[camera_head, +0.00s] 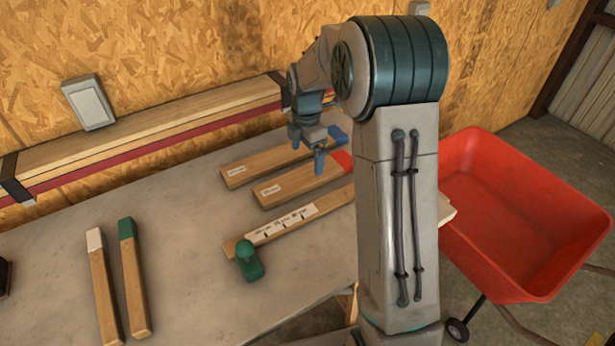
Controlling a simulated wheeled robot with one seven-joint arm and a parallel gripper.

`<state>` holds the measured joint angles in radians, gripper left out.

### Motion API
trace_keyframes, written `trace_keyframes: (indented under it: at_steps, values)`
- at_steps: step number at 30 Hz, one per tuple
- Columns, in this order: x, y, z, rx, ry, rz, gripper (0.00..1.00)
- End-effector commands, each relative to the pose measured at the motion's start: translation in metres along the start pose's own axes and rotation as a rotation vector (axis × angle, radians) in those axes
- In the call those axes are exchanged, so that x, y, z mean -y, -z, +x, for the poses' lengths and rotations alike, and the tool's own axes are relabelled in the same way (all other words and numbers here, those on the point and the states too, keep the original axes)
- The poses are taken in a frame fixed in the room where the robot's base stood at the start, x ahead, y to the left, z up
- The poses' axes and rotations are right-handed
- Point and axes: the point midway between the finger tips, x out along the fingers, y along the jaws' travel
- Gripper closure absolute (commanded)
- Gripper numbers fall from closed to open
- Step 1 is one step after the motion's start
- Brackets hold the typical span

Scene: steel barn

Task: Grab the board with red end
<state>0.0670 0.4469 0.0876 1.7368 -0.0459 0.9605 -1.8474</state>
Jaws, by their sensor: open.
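The board with the red end (300,181) lies on the grey table, its red end to the right and a small white label near its left end. My gripper (320,160) is open, fingers pointing down, over the right part of this board near the red end. Whether the fingers touch the board or straddle it cannot be told from this view. A board with a blue end (261,163) lies just behind it, roughly parallel. My arm hides part of the area to the right of the red end.
A board with white labels (282,227) lies in front, with a green-knobbed tool (248,262) beside it. A white-ended board (104,289) and a green-ended board (133,281) lie at left. Strapped planks (150,146) line the wall. A red wheelbarrow (515,215) stands right.

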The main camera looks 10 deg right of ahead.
Motion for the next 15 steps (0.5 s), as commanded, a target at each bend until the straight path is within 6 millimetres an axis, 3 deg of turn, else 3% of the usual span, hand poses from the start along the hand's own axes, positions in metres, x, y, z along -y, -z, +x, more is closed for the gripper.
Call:
trace_keyframes:
  at_steps: [8,15]
  values:
    - [0.0,0.0,0.024,0.0,0.001,0.0,0.06]
    - [-0.003,-0.002,0.057,0.0,0.003,0.0,0.06]
